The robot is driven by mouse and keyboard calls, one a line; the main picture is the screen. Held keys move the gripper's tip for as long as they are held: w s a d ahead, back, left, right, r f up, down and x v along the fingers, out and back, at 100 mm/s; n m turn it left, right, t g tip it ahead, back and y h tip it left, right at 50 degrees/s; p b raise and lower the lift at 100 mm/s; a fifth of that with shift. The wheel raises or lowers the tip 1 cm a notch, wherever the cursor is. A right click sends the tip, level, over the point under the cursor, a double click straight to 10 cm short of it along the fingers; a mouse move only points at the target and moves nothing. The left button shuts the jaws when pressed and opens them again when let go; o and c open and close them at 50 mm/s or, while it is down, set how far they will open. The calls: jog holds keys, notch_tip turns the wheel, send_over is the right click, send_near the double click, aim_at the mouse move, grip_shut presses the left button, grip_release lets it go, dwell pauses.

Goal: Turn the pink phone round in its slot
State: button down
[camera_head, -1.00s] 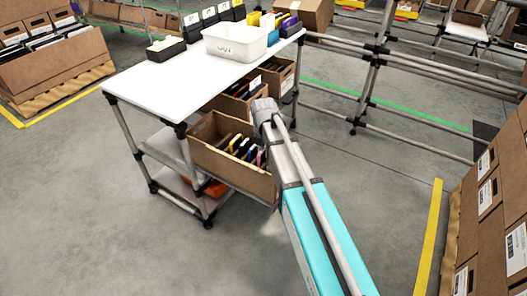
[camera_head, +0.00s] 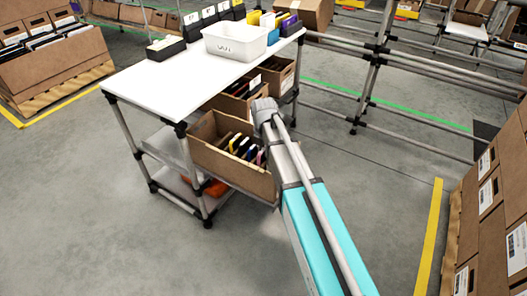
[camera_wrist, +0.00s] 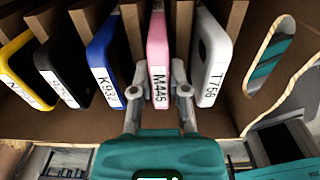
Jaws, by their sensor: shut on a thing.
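The pink phone (camera_wrist: 158,45) stands on edge in its slot in a tilted carton, with its label M445 facing the wrist camera. My gripper (camera_wrist: 159,85) has a finger on each side of the pink phone and is shut on it near its labelled end. A blue phone (camera_wrist: 103,62) labelled K932 stands to its left. A white phone (camera_wrist: 211,62) labelled T756 stands to its right. In the head view, the carton (camera_head: 232,173) sits under the white table, and my arm hides its right end and my gripper.
A black phone (camera_wrist: 62,72) and a yellow phone (camera_wrist: 18,70) stand further left, between cardboard dividers. The carton's right wall has a hand hole (camera_wrist: 284,62). Another carton (camera_head: 238,106) sits behind. The white tabletop (camera_head: 160,85) is above.

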dwell(0.4)
jog(key=c, duration=0.5)
grip_release()
jog(key=shift+c, duration=0.2)
jog(key=shift+r, duration=0.15)
notch_tip(320, 180, up, 19)
jog(key=p, duration=1.9)
jog(key=shift+f, duration=0.2)
jog(key=shift+r, duration=0.1)
notch_tip(320, 180, up, 7)
jog(key=p, duration=0.7)
dwell(0.6)
